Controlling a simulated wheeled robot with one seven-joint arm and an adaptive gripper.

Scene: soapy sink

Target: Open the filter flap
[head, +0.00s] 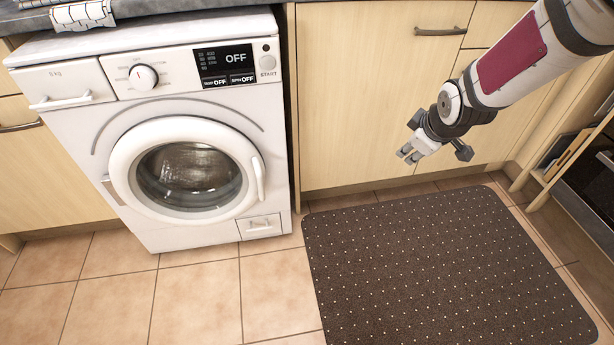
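The filter flap (260,226) is a small white rectangular panel with a grip, at the lower right front of the white washing machine (90,175). It looks closed and flush with the front. My gripper (408,155) is in the upper right, in front of the wooden cupboard, well to the right of the flap and higher in the picture. It touches nothing that I can see. Its fingers point down and to the left, and they are too small to tell whether they are open or shut.
The round door (188,170) of the machine is shut. A dark dotted mat (440,265) lies on the tiled floor in front of the cupboard (350,100). Bare tiles (200,300) lie before the machine. An open-sided unit (570,160) stands at the right edge.

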